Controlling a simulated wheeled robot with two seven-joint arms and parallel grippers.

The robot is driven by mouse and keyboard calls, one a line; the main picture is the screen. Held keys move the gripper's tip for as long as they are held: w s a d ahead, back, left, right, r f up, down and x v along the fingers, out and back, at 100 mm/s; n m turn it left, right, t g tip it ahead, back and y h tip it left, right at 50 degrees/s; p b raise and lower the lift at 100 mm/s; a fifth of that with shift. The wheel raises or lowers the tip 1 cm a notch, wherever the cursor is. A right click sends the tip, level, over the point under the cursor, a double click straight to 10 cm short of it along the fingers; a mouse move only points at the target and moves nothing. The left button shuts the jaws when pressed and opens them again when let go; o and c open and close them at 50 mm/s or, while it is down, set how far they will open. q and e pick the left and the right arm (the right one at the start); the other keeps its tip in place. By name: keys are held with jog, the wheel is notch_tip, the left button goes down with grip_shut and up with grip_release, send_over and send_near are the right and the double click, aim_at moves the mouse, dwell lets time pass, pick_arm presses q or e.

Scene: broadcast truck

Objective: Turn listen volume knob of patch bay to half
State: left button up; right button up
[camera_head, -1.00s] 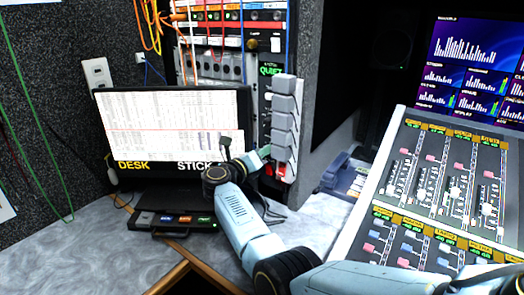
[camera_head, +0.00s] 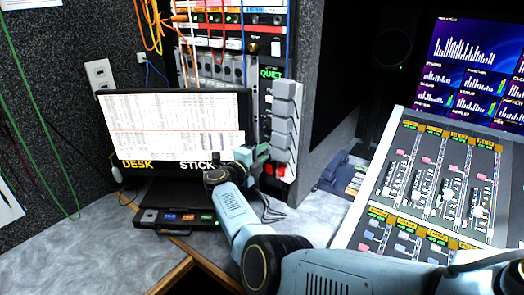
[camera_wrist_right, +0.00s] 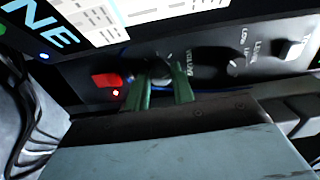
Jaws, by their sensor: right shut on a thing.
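The patch bay's narrow dark panel (camera_head: 265,105) stands right of the monitor, with a green QUIET display near its top. My right gripper (camera_head: 263,152) is at the panel's lower part. In the right wrist view its green fingertips (camera_wrist_right: 162,88) straddle a dark round knob (camera_wrist_right: 157,70) and are shut on it. A partly readable label, seemingly VOLUME, is beside the knob. The fingers cover much of the knob, and I cannot read its pointer. My left gripper is not in view.
A stack of grey blocks (camera_head: 286,130) stands close on the right of my gripper. The monitor (camera_head: 175,130) is close on the left. A red button (camera_wrist_right: 105,80) is beside the knob. A mixing console (camera_head: 430,190) fills the right.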

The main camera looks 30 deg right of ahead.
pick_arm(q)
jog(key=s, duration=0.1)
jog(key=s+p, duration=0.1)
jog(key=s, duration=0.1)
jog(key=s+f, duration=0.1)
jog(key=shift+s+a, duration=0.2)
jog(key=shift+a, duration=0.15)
pick_arm(e)
jog(key=n, duration=0.5)
jog(key=shift+f, duration=0.15)
jog(key=shift+n, duration=0.3)
jog(key=o, duration=1)
